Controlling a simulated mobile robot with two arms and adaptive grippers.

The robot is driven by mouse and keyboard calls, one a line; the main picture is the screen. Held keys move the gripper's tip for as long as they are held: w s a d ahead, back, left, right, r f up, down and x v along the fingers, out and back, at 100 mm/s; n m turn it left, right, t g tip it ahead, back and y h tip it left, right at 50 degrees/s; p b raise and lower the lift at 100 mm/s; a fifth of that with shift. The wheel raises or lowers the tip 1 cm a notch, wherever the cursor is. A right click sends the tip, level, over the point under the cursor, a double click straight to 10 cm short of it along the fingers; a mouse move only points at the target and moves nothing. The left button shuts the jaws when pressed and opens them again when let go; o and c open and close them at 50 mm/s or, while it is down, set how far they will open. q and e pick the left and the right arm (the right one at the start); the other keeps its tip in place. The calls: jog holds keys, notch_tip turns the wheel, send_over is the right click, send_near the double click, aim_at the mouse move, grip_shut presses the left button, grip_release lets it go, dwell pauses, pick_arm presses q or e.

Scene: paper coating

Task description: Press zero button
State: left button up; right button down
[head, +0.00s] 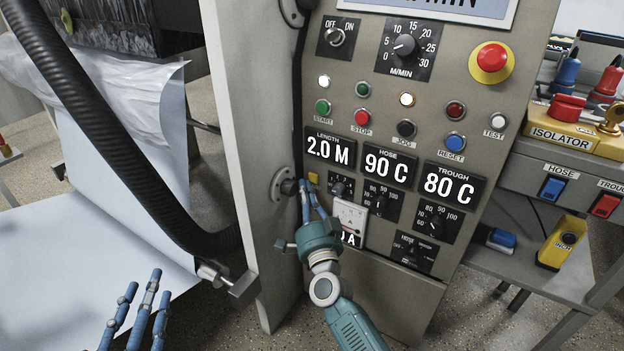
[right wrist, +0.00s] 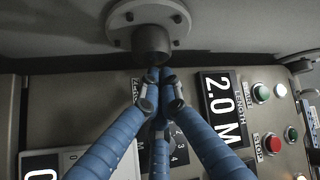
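My left gripper (head: 140,290) is open and empty at the lower left, away from the panel.
A grey upright post (head: 245,150) with a round flanged fitting (head: 285,187) stands close left of the fingertips. Small dials (head: 378,200) and a white-faced meter (head: 349,217) are close right. A red emergency stop (head: 491,60) is higher up. A black hose (head: 110,130) crosses the left side.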

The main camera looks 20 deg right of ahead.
jog(key=shift+w+d, duration=0.1)
jog(key=shift+w+d, duration=0.2)
jog(key=shift+d, duration=0.05)
pick_arm(q)
jog(key=shift+r, duration=0.35)
pick_arm(e)
jog(key=shift+w+d, duration=0.2)
jog(key=shift+d, duration=0.1)
dwell(0.6)
pick_arm(q)
jog(key=shift+w, duration=0.1)
pick_arm(e)
jog(key=shift+a, duration=0.1)
pick_arm(q)
jog(key=shift+g+y, duration=0.3)
jog(key=shift+g, duration=0.5)
jog(key=f, duration=0.3)
jog(key=s+f, duration=0.1)
jog(key=shift+a+f+p, duration=0.15)
jog(key=shift+a+p, duration=0.2)
jog(key=shift+a, duration=0.05)
pick_arm(e)
jog(key=shift+s+a, duration=0.5)
jog(key=shift+a, duration=0.05)
jog(key=shift+a, duration=0.1)
